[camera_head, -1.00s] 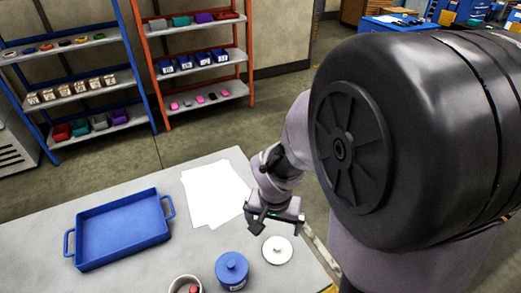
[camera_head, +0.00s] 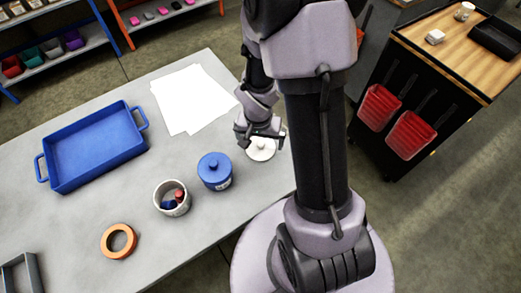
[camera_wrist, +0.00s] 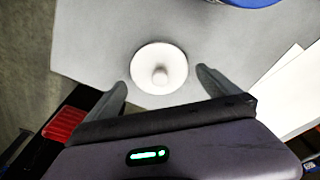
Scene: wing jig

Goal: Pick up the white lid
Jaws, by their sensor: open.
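The white lid (camera_head: 261,150) is a round disc with a knob on top. It lies flat on the grey table (camera_head: 220,235) near its right edge, partly covered by my gripper in the head view. My gripper (camera_head: 262,140) is above the lid, open and empty. In the wrist view the lid (camera_wrist: 159,69) with its knob lies just ahead of and between the two open fingers (camera_wrist: 162,80). I cannot tell how far the fingertips are above the table.
A blue lidded jar (camera_head: 215,172) stands close to the lid. A white cup (camera_head: 171,198) with small items, an orange ring (camera_head: 119,241), a blue tray (camera_head: 95,150) and white paper sheets (camera_head: 190,97) are also on the table. A wooden-topped cart (camera_head: 440,50) stands at the right.

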